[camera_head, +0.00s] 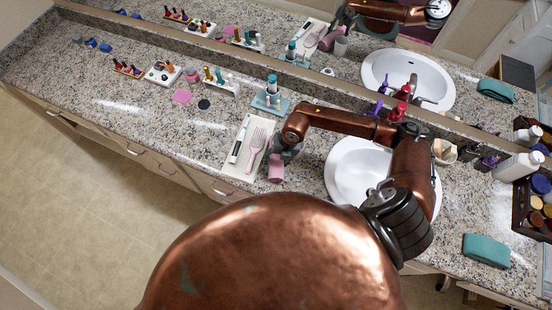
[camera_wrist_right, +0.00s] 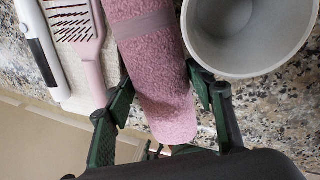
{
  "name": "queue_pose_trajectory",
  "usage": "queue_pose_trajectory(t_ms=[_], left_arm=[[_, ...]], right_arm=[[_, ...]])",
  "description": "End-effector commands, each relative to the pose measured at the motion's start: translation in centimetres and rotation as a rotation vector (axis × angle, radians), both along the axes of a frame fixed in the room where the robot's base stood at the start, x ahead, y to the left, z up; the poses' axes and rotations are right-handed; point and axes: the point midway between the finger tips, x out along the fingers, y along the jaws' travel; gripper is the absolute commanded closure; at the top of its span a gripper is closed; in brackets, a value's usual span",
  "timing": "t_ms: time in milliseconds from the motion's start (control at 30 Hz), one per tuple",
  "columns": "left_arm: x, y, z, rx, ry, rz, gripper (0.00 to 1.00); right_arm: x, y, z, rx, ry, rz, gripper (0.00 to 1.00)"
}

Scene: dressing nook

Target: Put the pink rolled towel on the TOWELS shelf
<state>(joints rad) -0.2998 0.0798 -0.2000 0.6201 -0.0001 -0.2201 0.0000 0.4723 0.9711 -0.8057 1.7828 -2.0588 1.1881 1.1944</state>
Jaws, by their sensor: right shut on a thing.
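The pink rolled towel (camera_head: 276,168) lies at the front part of the granite counter, to the right of the white tray. In the right wrist view the towel (camera_wrist_right: 150,60) runs between the two green fingers of my right gripper (camera_wrist_right: 162,92), with a pale band around it. My right gripper (camera_head: 286,152) is shut on the towel, in the head view partly covered by its own wrist. I cannot tell whether the towel touches the counter. My left gripper is not in view. No shelf marked TOWELS shows in either view.
A white tray (camera_head: 236,166) holds a pink brush (camera_head: 256,150). A grey cup (camera_wrist_right: 245,35) stands close beside the towel. The sink (camera_head: 352,172) is right of it. Bottles and a teal folded cloth (camera_head: 486,250) are at the right. The front left counter (camera_head: 110,100) is clear.

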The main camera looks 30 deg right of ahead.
Motion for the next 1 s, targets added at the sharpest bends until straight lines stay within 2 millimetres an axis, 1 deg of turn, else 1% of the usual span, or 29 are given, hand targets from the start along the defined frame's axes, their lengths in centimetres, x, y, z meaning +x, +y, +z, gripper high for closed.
queue_pose_trajectory(t_ms=[133,233,400,567,733,800,1000], left_arm=[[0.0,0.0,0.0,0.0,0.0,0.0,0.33],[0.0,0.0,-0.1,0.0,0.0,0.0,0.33],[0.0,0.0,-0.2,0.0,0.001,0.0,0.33],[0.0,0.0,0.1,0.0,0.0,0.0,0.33],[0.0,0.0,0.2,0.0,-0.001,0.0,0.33],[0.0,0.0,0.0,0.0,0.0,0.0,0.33],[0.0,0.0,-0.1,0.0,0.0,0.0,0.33]], right_arm=[[0.1,0.0,0.4,0.0,-0.001,0.0,0.81],[0.1,0.0,1.1,0.0,-0.002,0.001,0.81],[0.0,0.0,3.4,0.0,-0.003,0.002,0.81],[-2.2,1.2,6.2,0.002,-0.003,0.005,0.81],[-4.7,2.4,9.5,0.001,-0.004,0.005,0.81],[-6.5,3.3,10.0,0.003,-0.001,0.007,0.81],[-10.2,5.1,11.8,0.002,-0.001,0.005,0.81]])
